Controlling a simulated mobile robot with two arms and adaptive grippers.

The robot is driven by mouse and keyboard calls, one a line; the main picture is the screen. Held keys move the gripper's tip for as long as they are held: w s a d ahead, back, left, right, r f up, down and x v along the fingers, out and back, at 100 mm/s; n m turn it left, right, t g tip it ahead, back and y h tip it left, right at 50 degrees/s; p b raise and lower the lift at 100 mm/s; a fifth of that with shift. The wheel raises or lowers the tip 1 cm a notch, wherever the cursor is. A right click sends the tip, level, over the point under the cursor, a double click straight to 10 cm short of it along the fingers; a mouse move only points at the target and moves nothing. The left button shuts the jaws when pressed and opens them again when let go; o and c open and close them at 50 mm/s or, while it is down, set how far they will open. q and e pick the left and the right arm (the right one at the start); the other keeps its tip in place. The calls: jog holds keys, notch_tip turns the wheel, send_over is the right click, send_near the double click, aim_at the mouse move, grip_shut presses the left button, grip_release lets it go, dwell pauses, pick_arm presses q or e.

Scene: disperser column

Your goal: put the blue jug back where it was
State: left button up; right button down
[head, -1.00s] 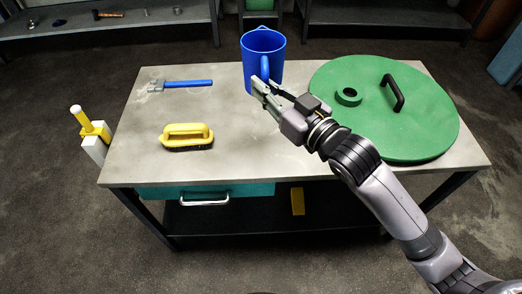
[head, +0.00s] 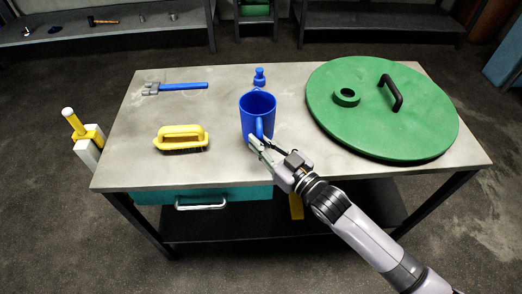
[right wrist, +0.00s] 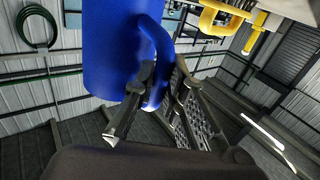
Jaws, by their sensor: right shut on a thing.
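The blue jug (head: 257,112) is upright over the middle of the grey table (head: 225,100), with its handle facing me. My right gripper (head: 259,141) is shut on the jug's handle. In the right wrist view, the jug (right wrist: 110,45) fills the upper left, and its handle lies between the fingers of my right gripper (right wrist: 163,80). I cannot tell whether the jug's base touches the table. My left gripper is not in view.
A small blue bottle (head: 259,77) stands behind the jug. A large green lid (head: 375,125) with a black handle covers the table's right side. A yellow brush (head: 181,138) and a blue-handled tool (head: 180,87) lie on the left. Bare tabletop lies between brush and jug.

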jog(key=shift+f, duration=1.5)
jog(key=shift+f, duration=0.15)
jog(key=c, duration=1.6)
grip_release()
jog(key=shift+c, duration=0.2)
jog(key=shift+s+d, duration=0.15)
jog(key=shift+s, duration=0.05)
jog(key=p+v, duration=0.4)
jog(key=v, duration=0.7)
jog(key=shift+s+d, duration=0.15)
jog(key=shift+s, duration=0.05)
